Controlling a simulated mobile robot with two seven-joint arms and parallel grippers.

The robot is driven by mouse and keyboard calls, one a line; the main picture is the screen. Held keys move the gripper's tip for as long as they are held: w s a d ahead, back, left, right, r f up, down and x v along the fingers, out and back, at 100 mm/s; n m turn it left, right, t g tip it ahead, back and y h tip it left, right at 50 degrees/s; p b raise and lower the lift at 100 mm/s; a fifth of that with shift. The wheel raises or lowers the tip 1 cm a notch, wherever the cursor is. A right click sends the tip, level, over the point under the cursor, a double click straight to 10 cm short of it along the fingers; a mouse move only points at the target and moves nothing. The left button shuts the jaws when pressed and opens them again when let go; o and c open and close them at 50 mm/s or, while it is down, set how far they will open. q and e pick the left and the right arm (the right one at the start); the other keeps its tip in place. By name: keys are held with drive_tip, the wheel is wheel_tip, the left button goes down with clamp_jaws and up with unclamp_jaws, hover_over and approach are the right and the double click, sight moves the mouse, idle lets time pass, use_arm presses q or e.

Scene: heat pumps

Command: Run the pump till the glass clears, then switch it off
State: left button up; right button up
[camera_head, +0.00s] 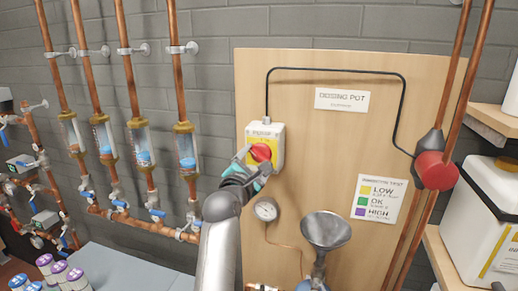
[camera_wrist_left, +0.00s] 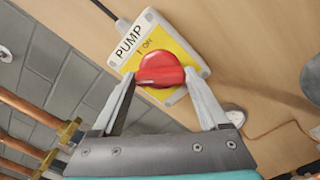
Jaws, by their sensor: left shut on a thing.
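The pump switch (camera_head: 276,133) is a pale box on the wooden board, with a yellow plate and a red knob (camera_head: 261,152). In the left wrist view the box reads "PUMP" and "I ON" beside the red knob (camera_wrist_left: 160,70). My left gripper (camera_head: 256,161) is shut on the knob, one finger on each side. I cannot tell the knob's setting. A black cable runs from the switch to the red pump (camera_head: 436,171) on the right pipes. Several sight glasses, such as the rightmost one (camera_head: 186,150), show blue inside. My right gripper is out of view.
A gauge (camera_head: 265,209) and a grey funnel (camera_head: 325,231) are below the switch. A colour chart (camera_head: 378,201) hangs right. Purple-topped containers (camera_head: 61,268) stand lower left. A white tank (camera_head: 486,205) is on the right shelf.

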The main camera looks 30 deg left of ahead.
use_arm(q)
drive_tip(key=shift+n+p, duration=0.65)
drive_tip(key=shift+n, duration=0.55)
drive_tip(key=shift+f, duration=0.15)
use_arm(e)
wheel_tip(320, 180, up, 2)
